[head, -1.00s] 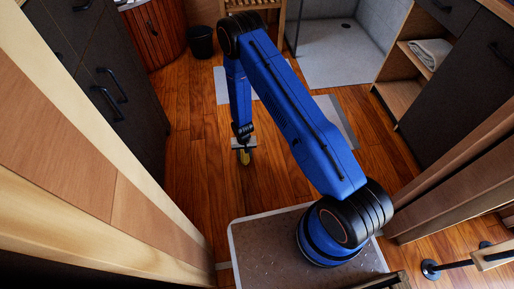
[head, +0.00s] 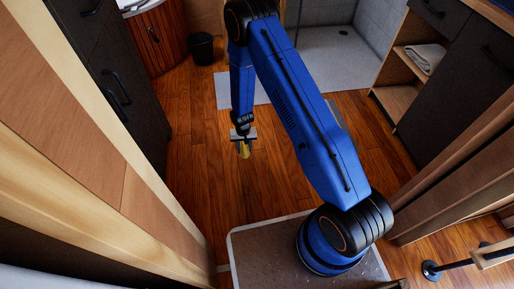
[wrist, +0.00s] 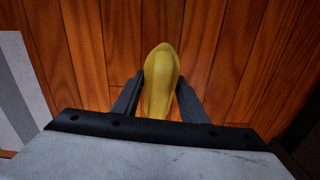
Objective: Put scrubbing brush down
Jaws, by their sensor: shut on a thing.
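The scrubbing brush (wrist: 160,85) shows as a yellow, rounded, elongated object in the wrist view. It lies between the two dark fingers of my gripper (wrist: 160,79), which is shut on it. In the head view my gripper (head: 243,134) points down over the wooden floor, with the yellow brush (head: 244,150) sticking out below it. The near part of the brush is hidden by the gripper body in the wrist view. I cannot tell how far the brush is above the floor.
The wooden floor (head: 195,170) around the gripper is clear. A pale mat (head: 235,88) lies farther back. A black bin (head: 203,48) stands at the back left. Dark cabinets (head: 115,75) line the left side. A shelf with a folded towel (head: 425,58) stands on the right.

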